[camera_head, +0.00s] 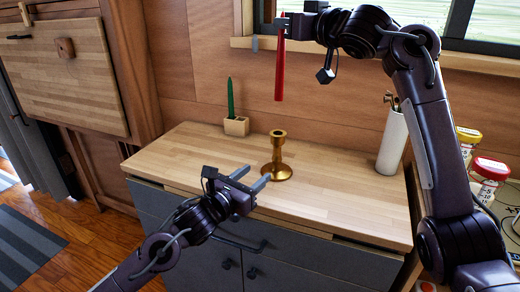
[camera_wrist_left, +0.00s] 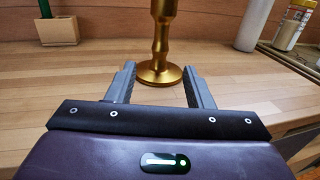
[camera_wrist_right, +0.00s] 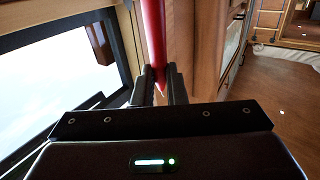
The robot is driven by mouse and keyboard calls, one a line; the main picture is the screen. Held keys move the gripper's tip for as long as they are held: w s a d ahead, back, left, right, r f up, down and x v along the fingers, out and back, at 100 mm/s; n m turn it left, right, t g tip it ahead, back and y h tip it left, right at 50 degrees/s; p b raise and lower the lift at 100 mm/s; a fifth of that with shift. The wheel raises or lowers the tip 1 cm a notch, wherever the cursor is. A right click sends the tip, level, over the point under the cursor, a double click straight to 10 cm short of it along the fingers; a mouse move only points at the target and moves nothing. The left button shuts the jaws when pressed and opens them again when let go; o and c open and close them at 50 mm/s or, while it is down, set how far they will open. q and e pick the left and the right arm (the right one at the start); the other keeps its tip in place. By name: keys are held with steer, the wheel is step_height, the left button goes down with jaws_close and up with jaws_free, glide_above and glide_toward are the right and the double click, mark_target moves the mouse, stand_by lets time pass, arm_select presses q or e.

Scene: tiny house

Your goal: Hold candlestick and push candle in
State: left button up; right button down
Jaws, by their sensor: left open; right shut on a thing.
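A brass candlestick (camera_head: 278,158) stands upright on the wooden counter. It also shows in the left wrist view (camera_wrist_left: 160,45), beyond and between the finger lines. My left gripper (camera_head: 261,180) is open and empty just in front of the candlestick's base, low over the counter, not closed around it. A red candle (camera_head: 280,72) hangs upright in the air above the candlestick, its lower end well clear of the socket. My right gripper (camera_head: 282,24) is shut on the red candle near its upper part; the right wrist view shows the candle (camera_wrist_right: 154,35) between the fingers.
A green candle (camera_head: 230,97) stands in a small wooden block (camera_head: 236,126) at the counter's back left. A white cylinder (camera_head: 392,142) with utensils stands at the right, near lidded jars (camera_head: 487,178). A window is behind my right gripper.

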mark_target(275, 159)
arm_select(q)
steer(key=x, duration=1.1)
steer(key=shift+w+d, duration=0.3)
steer(key=shift+r, duration=0.1)
jaws_close()
arm_select(e)
steer(key=f+n+g+y, duration=0.2)
steer(key=n+g+y, duration=0.1)
steer(key=shift+w+a+f, duration=0.15)
steer(key=shift+a+f, duration=0.1)
steer(key=shift+a, duration=0.1)
steer(key=shift+d+f+n+g+y, duration=0.5)
steer(key=shift+f+g, duration=0.2)
steer(key=shift+f, duration=1.9)
